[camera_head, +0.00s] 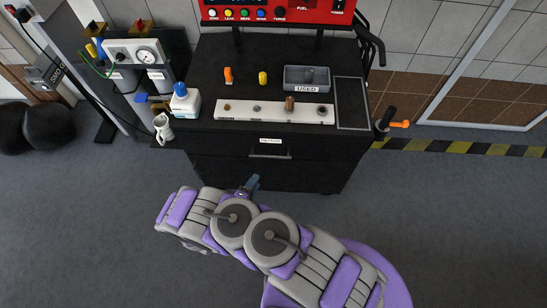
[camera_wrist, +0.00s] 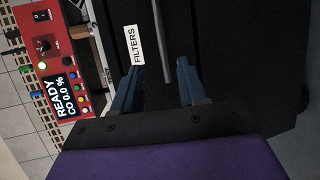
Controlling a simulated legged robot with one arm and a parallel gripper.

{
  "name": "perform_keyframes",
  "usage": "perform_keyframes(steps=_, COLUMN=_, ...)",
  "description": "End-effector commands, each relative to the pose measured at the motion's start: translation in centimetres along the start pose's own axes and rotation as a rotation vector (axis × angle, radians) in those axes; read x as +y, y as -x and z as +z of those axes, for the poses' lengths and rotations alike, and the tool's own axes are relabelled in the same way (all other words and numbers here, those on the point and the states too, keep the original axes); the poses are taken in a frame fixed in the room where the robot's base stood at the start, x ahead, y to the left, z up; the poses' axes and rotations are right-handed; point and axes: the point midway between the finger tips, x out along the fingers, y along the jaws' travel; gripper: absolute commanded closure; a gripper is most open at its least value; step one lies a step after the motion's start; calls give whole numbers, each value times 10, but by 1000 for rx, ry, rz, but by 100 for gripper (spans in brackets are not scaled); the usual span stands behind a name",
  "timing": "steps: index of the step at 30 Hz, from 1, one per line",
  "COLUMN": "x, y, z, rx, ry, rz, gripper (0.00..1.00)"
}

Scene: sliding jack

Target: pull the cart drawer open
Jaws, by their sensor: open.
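The black cart (camera_head: 215,60) stands ahead of me, with a drawer (camera_head: 225,145) in its front that looks closed. A grey bar handle (camera_head: 270,156) sits on the drawer front under a white FILTERS label (camera_head: 271,141). My gripper (camera_head: 252,184) is just below and left of the handle in the head view, apart from it. In the wrist view my gripper (camera_wrist: 159,66) is open and empty. The handle (camera_wrist: 162,40) shows lengthwise between the two fingers, with the label (camera_wrist: 131,45) beside it. Depth to the handle is hard to judge.
The cart top carries a white strip with fittings (camera_head: 275,111), a grey USED bin (camera_head: 307,79) and a blue-capped bottle (camera_head: 185,101). A jug (camera_head: 162,128) hangs at its left. An orange-tipped tool (camera_head: 392,123) sticks out right. The floor in front is clear.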

Motion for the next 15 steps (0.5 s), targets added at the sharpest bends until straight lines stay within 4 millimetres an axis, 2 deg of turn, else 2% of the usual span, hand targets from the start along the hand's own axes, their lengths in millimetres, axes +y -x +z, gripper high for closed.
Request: perform_keyframes(steps=15, x=-1, y=-99, z=7, rx=-4, ry=-14, rz=-7, gripper=58)
